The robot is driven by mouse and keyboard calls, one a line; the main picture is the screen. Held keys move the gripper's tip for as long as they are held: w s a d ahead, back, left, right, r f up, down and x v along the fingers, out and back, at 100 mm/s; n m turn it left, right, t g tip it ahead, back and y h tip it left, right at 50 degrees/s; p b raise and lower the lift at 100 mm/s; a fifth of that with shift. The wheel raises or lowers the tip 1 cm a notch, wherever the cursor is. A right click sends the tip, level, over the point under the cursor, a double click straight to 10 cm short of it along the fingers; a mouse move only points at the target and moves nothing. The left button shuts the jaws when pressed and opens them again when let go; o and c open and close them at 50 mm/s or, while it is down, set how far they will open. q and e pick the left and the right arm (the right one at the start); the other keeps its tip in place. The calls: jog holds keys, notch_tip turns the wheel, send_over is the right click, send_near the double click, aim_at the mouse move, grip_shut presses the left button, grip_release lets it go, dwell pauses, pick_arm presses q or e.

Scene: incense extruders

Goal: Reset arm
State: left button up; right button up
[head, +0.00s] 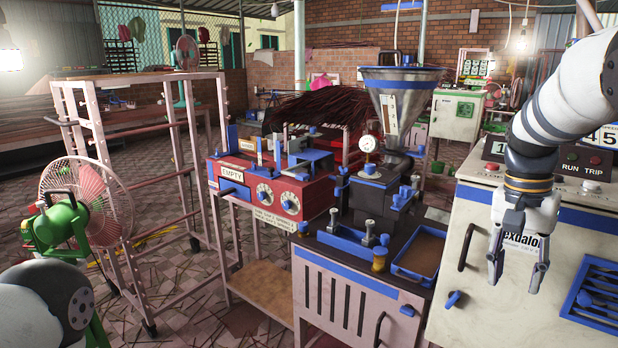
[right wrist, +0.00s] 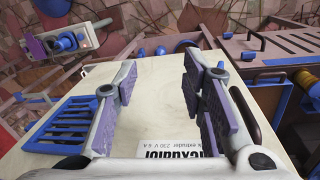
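My right gripper (head: 516,272) hangs down at the right of the head view, in front of the cream cabinet (head: 470,240) with the blue trim. Its two fingers are apart with nothing between them. In the right wrist view the open fingers (right wrist: 160,100) show with the cabinet's cream panel (right wrist: 150,80) behind them. A part of my left arm (head: 40,305) shows at the lower left of the head view. My left gripper is outside both views.
An extruder with a steel hopper (head: 398,90) and a red control box (head: 270,190) stand in the middle. A pink rack (head: 165,130) and green fan (head: 70,225) stand at left. Tiled floor shows between them.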

jog(key=s+a+f+n, duration=0.1)
jog(key=s+f+n, duration=0.1)
jog(key=s+f, duration=0.5)
jog(key=s+a+f+n+g, duration=0.1)
jog(key=s+f, duration=0.2)
jog(key=f, duration=0.7)
jog(key=s+a+f+n, duration=0.2)
jog(key=s+f, duration=0.3)
jog(key=f, duration=0.4)
jog(key=s+a+f+n, duration=0.1)
jog(key=s+a, duration=0.2)
jog(key=s, duration=0.4)
jog(key=s+a+f+n, duration=0.2)
jog(key=s+a, duration=0.1)
jog(key=s, duration=0.5)
jog(key=s+a+f+n+y, duration=0.1)
jog(key=s+a+f, duration=0.1)
jog(key=s+a, duration=0.2)
jog(key=s, duration=0.3)
jog(key=shift+s+n, duration=0.15)
jog(key=shift+n, duration=0.15)
